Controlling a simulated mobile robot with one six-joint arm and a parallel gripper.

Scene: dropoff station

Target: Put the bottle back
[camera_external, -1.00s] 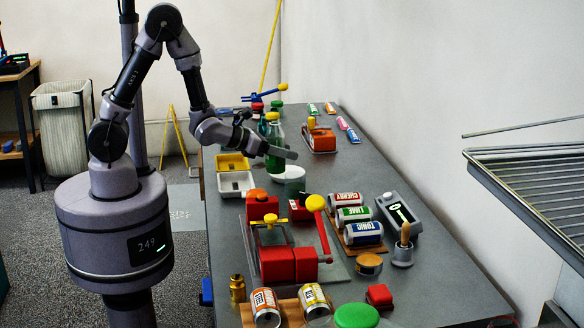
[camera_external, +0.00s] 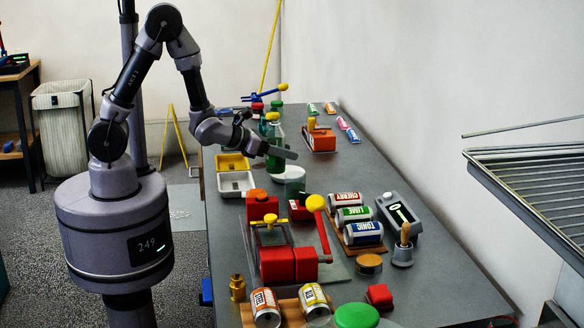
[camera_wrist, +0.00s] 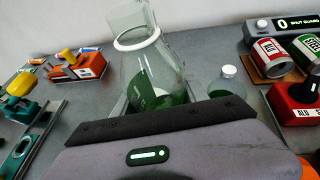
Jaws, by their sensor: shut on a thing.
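The bottle (camera_external: 277,138), green-tinted and see-through, stands roughly upright at my gripper in the external view. My gripper (camera_external: 280,152) is shut on it, with the jaws across its body. In the wrist view the bottle (camera_wrist: 146,68) is large and clear, with a white ring round its neck and green low down. The dark finger bar (camera_wrist: 160,122) hides its lower part there. A white round pad (camera_external: 282,174) lies close below the bottle. I cannot tell whether the bottle touches it. A short green-tinted container (camera_external: 295,183) stands just in front of the pad.
White (camera_external: 236,184) and yellow (camera_external: 232,162) bins lie left of the bottle. An orange-red device (camera_external: 320,140) stands behind right. Red clamp blocks (camera_external: 276,264) and labelled cans (camera_external: 363,233) crowd the front. The grey tabletop (camera_external: 360,170) is clear to the right.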

